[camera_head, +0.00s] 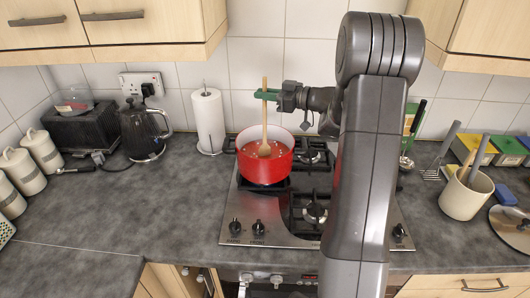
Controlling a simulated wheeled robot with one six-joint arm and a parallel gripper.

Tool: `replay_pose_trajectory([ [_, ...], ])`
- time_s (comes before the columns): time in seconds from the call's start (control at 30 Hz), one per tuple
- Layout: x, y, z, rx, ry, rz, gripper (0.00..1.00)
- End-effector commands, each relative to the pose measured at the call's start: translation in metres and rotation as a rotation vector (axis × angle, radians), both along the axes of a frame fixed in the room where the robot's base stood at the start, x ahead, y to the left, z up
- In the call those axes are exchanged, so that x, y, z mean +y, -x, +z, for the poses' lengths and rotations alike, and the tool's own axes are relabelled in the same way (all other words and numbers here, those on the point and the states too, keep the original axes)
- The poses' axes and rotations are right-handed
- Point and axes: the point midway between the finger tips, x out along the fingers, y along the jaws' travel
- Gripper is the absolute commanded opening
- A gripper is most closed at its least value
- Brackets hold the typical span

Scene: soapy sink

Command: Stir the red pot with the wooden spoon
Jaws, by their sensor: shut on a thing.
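The red pot (264,168) stands on the left part of the hob and holds a reddish liquid with small pale bits in it. The wooden spoon (265,125) is upright, with its bowl end inside the pot at the liquid. My gripper (266,95), with green fingers, is shut on the upper part of the spoon handle, above the pot. The tip of the spoon is partly hidden by the liquid or the pot's contents.
The steel hob (270,222) has free burners at the right and front. A paper towel roll (208,120) and a black kettle (143,130) stand to the left. A beige utensil pot (466,193) stands to the right. The left counter (110,210) is mostly clear.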

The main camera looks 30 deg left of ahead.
Motion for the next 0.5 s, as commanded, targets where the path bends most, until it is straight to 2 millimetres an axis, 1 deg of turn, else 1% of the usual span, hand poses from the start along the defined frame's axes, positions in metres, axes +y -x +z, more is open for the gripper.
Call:
replay_pose_trajectory([
  [0.5, 0.0, 0.0, 0.042, -0.003, -0.001, 0.0, 0.0],
])
